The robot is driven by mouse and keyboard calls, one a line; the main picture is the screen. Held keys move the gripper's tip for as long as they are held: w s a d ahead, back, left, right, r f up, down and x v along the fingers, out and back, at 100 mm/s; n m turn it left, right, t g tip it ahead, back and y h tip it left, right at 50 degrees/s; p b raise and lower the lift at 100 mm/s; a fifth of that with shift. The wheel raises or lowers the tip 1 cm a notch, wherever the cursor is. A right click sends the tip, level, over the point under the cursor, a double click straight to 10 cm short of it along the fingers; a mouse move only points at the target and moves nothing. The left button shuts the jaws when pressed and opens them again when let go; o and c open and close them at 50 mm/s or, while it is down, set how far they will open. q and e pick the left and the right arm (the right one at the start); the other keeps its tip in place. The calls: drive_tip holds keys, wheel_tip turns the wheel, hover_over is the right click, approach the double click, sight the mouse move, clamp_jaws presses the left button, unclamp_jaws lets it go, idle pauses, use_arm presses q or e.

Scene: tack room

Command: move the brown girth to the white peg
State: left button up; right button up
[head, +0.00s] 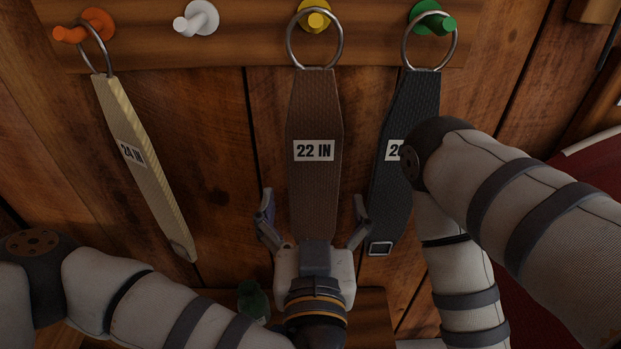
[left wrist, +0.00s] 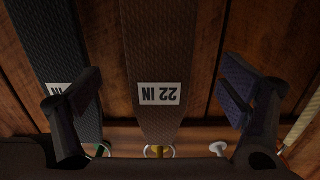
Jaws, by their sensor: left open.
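The brown girth (head: 314,110) hangs by its metal ring from the yellow peg (head: 313,18), with a "22 IN" label. It also fills the middle of the left wrist view (left wrist: 160,50). The white peg (head: 197,18) is bare, just left of the yellow peg; it also shows in the left wrist view (left wrist: 218,148). My left gripper (head: 313,205) is open, its fingers spread on both sides of the brown girth's lower part, with gaps at either side. The girth's lower end is hidden by the gripper. My right arm shows at right; its gripper is out of view.
A cream girth (head: 140,165) hangs tilted from the orange peg (head: 70,34). A dark girth (head: 415,105) hangs from the green peg (head: 436,22), partly behind my right arm. A green object (head: 252,300) sits low, left of my gripper. The wall under the white peg is clear.

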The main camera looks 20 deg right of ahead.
sight(314, 165)
use_arm(q)
drive_tip(key=x, duration=0.4)
drive_tip(key=r+x, duration=0.1)
drive_tip(key=x, duration=0.2)
drive_tip(key=shift+b, duration=0.3)
use_arm(e)
drive_tip(key=shift+s+f, duration=0.3)
drive_tip(key=shift+f, duration=0.05)
use_arm(q)
drive_tip(key=c, duration=1.5)
drive_tip(key=shift+r+p, duration=0.75)
drive_tip(key=shift+r, duration=0.25)
drive_tip(key=shift+c, duration=0.2)
drive_tip(key=shift+f, duration=0.15)
use_arm(e)
drive_tip(key=shift+w+r, duration=0.8)
drive_tip(key=shift+w, duration=0.05)
